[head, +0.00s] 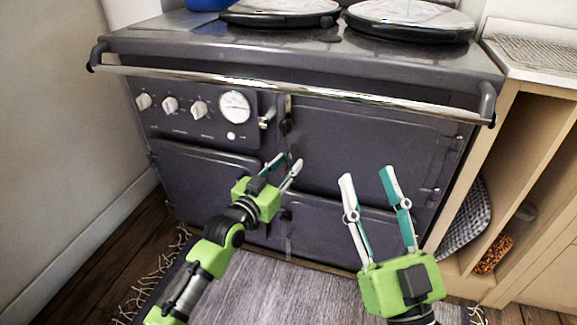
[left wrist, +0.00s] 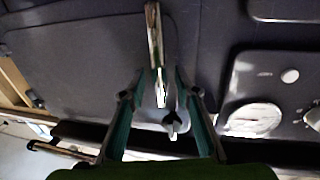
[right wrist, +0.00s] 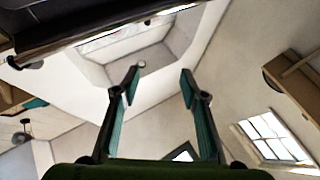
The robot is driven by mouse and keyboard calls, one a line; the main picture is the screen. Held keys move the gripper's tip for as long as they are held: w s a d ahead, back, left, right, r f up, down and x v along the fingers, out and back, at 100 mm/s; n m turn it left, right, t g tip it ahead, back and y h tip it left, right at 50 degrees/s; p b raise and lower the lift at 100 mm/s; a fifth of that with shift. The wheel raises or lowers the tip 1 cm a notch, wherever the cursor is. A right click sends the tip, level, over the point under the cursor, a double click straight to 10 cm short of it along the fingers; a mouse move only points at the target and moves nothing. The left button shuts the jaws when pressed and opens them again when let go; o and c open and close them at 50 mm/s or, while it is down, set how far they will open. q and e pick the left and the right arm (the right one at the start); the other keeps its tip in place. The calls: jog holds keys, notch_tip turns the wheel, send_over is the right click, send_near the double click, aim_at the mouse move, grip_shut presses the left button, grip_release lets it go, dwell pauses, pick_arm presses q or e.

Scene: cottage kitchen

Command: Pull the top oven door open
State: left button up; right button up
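The range's top oven door (head: 360,145) is the wide dark upper-right panel, and it is shut. A slim upright metal fitting (head: 287,115) stands at its left edge beside a small chrome knob (head: 267,118). My left gripper (head: 288,161) is open and empty, in front of the range, just below that fitting. In the left wrist view a narrow bright metal strip (left wrist: 156,50) lies between the open fingers, with no clear contact. The door (left wrist: 80,50) fills the left of that view. My right gripper (head: 367,174) is open and empty before the door's lower part.
A long chrome rail (head: 290,87) runs across the range front above the doors. White control knobs (head: 170,104) and a round dial (head: 235,107) are at left. Wooden shelving (head: 520,150) stands close on the right. A rug (head: 285,290) covers the floor in front.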

pick_arm(q)
jog(key=shift+w+d, duration=0.3)
jog(key=shift+w, duration=0.2)
pick_arm(e)
jog(key=shift+s+r+t, duration=0.5)
jog(key=shift+s+r, duration=0.1)
jog(key=shift+r, duration=0.25)
pick_arm(q)
grip_shut()
pick_arm(e)
jog(key=shift+f, duration=0.1)
